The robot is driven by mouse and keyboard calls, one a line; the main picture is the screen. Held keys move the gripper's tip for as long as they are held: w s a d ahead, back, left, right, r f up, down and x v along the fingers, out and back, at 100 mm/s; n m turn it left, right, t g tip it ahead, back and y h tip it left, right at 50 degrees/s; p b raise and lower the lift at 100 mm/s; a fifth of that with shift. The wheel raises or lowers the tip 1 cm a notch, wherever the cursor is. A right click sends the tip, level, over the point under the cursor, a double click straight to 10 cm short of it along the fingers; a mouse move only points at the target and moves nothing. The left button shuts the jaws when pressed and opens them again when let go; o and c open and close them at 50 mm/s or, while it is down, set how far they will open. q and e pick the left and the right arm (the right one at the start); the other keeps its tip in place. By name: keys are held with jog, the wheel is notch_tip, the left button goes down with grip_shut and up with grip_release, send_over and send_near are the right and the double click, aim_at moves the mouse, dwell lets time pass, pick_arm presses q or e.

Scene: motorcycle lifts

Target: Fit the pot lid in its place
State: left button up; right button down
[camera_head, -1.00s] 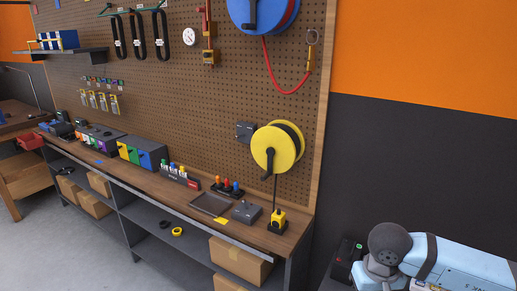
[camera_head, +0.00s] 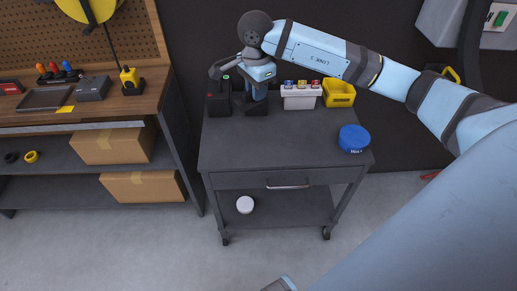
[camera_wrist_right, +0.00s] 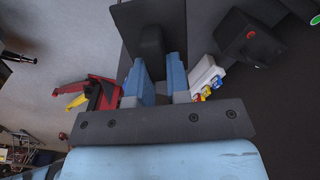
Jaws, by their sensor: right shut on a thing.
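My right gripper (camera_head: 257,85) is over the back of the dark cart, pointing down. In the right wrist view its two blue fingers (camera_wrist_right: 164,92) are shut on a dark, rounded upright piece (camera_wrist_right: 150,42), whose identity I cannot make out. A round blue pot or tub (camera_head: 354,138) with a label stands at the cart top's right front corner, apart from the gripper. A round white thing (camera_head: 245,204) lies on the cart's lower shelf. I cannot tell which of these is the pot lid. My left gripper is not visible.
The cart top (camera_head: 262,150) is clear in the middle. A black box (camera_head: 219,100) stands left of the gripper; a white holder with coloured items (camera_head: 300,99) and a yellow bin (camera_head: 339,94) stand right. The workbench (camera_head: 135,104) is at left.

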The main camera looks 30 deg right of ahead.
jog(key=d+f+m+b, duration=0.1)
jog(key=m, duration=0.1)
jog(key=w+d+f+m+b, duration=0.1)
jog(key=d+m, duration=0.1)
jog(key=w+d+f+m+b, duration=0.1)
jog(key=m+b, duration=0.1)
jog(key=m, duration=0.1)
jog(key=shift+d+f, duration=0.2)
jog(key=shift+f, duration=0.1)
notch_tip(320, 180, down, 17)
jog(key=shift+s+r+b, duration=0.1)
jog(key=shift+r+b, duration=0.1)
jog(key=shift+b, duration=0.6)
jog(key=shift+f, duration=1.55)
